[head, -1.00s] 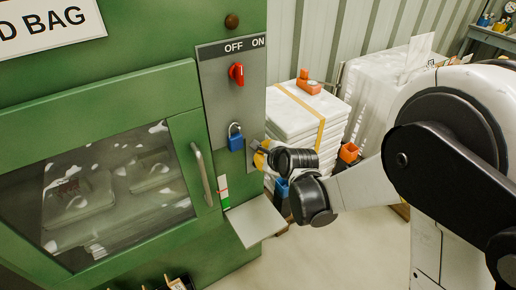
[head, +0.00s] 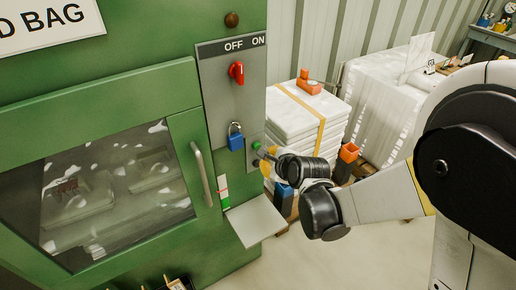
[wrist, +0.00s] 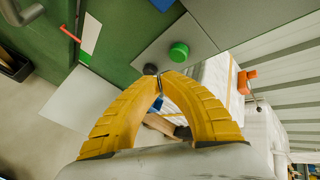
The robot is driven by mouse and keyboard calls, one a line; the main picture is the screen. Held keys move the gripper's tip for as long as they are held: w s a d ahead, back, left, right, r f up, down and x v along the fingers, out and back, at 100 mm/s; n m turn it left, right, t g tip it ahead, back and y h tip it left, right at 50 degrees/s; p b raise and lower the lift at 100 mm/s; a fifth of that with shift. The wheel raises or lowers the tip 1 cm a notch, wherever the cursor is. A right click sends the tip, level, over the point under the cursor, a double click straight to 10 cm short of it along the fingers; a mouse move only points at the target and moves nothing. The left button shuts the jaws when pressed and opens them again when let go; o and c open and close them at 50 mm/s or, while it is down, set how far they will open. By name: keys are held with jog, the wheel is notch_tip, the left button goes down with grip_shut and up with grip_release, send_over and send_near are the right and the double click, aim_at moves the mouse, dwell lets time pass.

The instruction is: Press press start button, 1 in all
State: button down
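The press start button is a round green button (wrist: 179,51) on a grey plate in the wrist view. In the head view the green button (head: 256,145) shows small on the panel below the blue padlock. My gripper (wrist: 157,76) has its yellow fingers brought together at the tips, with nothing between them. The tips appear just below the button in the wrist view and apart from it. In the head view my gripper (head: 263,155) is at the right edge of the panel, just below and right of the button; its fingers are partly hidden by the wrist.
A red rotary switch (head: 237,72) sits under the OFF and ON labels, with a blue padlock (head: 236,138) below it. A grey shelf (head: 255,221) juts out beneath the panel. Stacked white bags (head: 308,116) stand behind my gripper. The press door has a handle (head: 201,174).

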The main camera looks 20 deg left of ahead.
jog(key=shift+s+d, duration=1.1)
jog(key=shift+d, duration=0.2)
